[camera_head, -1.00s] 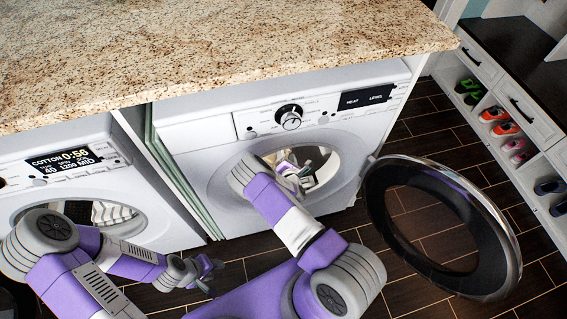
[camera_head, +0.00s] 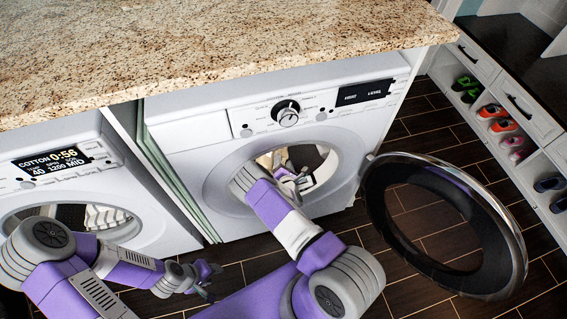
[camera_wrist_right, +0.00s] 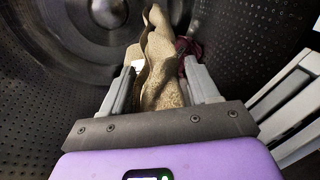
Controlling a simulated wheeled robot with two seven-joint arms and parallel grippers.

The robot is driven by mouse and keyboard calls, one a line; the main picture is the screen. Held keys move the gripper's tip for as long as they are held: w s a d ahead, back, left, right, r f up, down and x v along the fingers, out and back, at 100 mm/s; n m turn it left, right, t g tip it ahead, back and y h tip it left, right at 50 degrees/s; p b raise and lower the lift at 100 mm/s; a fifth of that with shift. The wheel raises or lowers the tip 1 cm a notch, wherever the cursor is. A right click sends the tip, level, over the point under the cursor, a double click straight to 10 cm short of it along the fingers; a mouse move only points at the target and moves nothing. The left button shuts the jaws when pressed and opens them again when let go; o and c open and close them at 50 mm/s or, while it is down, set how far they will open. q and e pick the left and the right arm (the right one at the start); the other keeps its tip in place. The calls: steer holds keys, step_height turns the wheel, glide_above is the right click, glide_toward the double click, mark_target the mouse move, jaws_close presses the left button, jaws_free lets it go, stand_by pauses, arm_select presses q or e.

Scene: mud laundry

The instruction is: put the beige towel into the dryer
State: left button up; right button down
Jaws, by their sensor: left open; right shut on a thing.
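The dryer (camera_head: 215,190) stands at the middle with its round door (camera_head: 376,225) swung open to the right. My right arm reaches through its opening. In the right wrist view my right gripper (camera_wrist_right: 160,80) is inside the perforated metal drum (camera_wrist_right: 62,70), shut on the beige towel (camera_wrist_right: 162,92). The towel stands up between the fingers and extends past them. In the head view the towel cannot be made out. My left gripper (camera_head: 207,280) is open and empty, low in front of the machines, apart from the dryer.
A dark red cloth (camera_wrist_right: 188,46) lies in the drum behind the towel. A white slatted part (camera_wrist_right: 290,105) is at the drum's right. A second machine (camera_head: 150,215) stands left, under the granite counter (camera_head: 220,50).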

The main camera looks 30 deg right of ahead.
steer(key=shift+f, duration=0.2)
steer(key=shift+c, duration=1.4)
jaws_free()
steer(key=shift+r, duration=0.1)
